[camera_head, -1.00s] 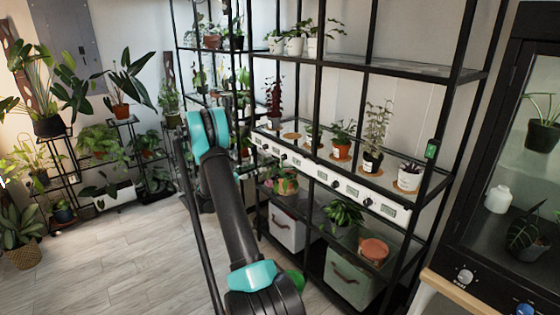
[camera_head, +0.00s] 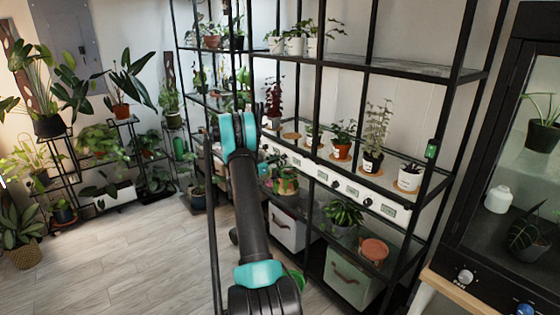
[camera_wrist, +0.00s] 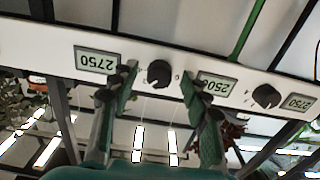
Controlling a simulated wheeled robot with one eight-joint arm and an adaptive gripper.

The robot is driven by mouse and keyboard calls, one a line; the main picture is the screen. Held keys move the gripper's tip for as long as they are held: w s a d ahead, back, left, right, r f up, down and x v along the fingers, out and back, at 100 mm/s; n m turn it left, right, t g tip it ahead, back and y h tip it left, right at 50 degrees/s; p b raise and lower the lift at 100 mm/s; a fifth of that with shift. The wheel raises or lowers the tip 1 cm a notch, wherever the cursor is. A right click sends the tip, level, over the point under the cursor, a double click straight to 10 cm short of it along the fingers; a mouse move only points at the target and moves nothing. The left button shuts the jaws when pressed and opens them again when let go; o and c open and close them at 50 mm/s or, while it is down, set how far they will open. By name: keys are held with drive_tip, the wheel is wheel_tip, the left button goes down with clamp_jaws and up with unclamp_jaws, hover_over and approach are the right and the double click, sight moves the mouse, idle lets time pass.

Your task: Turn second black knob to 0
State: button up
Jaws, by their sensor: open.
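A white control panel (camera_head: 350,188) with black knobs and small digital displays runs along the front of a black shelf. In the wrist view, which is upside down, one black knob (camera_wrist: 159,73) lies between the fingertips of my gripper (camera_wrist: 158,78). The gripper is open, with a gap on either side of the knob. A second visible black knob (camera_wrist: 266,96) is to the right. In the head view my arm hides the left part of the panel. I cannot tell the knob's setting.
Potted plants, such as one in a white pot (camera_head: 409,177), stand on the shelf above the panel. A plant in a terracotta-green pot (camera_head: 286,182) and storage bins (camera_head: 351,275) are below. A glass cabinet (camera_head: 505,200) stands at right. The floor (camera_head: 130,260) at left is open.

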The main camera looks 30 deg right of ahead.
drive_tip(key=shift+d, duration=0.1)
clamp_jaws()
idle(0.3)
drive_tip(key=shift+n, duration=0.3)
drive_tip(key=n, duration=0.9)
drive_tip(key=shift+s+n, duration=0.1)
drive_tip(key=shift+n, duration=0.3)
drive_tip(key=n, duration=1.3)
drive_tip(key=shift+r+n, duration=0.1)
drive_tip(key=shift+n, duration=0.2)
